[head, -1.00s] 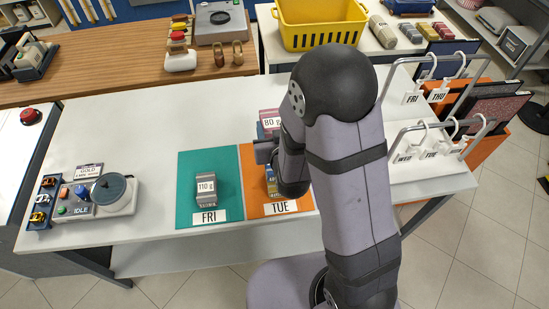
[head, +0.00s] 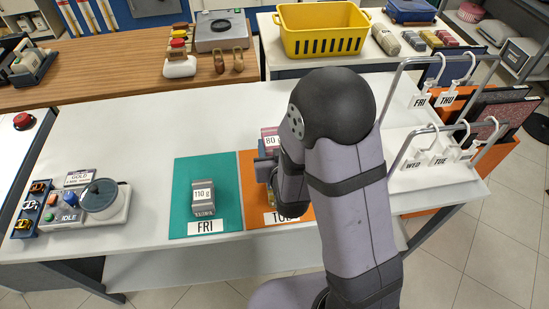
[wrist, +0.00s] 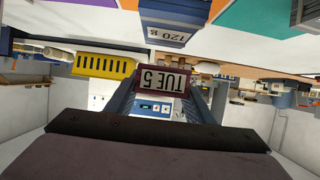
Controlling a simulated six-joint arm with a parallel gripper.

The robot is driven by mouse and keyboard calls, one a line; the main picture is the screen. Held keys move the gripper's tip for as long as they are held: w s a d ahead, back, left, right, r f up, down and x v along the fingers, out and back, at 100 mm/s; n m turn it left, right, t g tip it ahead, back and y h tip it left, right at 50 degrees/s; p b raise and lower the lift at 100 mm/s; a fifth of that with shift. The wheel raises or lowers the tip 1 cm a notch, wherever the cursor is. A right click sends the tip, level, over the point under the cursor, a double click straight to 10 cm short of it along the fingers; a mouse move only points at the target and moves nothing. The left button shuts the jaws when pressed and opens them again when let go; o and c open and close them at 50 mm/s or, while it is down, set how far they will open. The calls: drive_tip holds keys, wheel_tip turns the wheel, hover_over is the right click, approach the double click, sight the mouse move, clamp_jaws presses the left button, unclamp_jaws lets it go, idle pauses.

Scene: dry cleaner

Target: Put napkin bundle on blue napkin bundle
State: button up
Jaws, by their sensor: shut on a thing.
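My gripper (wrist: 163,88) is shut on a dark red napkin bundle (wrist: 166,66), whose label reads TUE 5 in the upside-down wrist view. In the head view a pinkish-red bundle (head: 270,138) with an 80 g label shows just beyond my gripper (head: 268,168); it appears to be the held one. The blue napkin bundle (wrist: 167,38) with a 120 g label lies near the held bundle in the wrist view. Whether the two touch I cannot tell. In the head view my arm and gripper mostly hide the blue bundle on the orange TUE mat (head: 250,214).
A grey bundle (head: 203,197) labelled 110 g sits on the teal FRI mat (head: 178,200), left of the orange mat. A scale device (head: 103,199) stands farther left. Hanger racks (head: 407,120) stand on the right. A yellow basket (head: 325,30) is on the rear table.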

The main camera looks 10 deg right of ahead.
drive_tip(key=shift+f+b, duration=1.05)
drive_tip(key=shift+f, duration=0.75)
drive_tip(key=shift+f, duration=0.15)
drive_tip(key=o, duration=1.1)
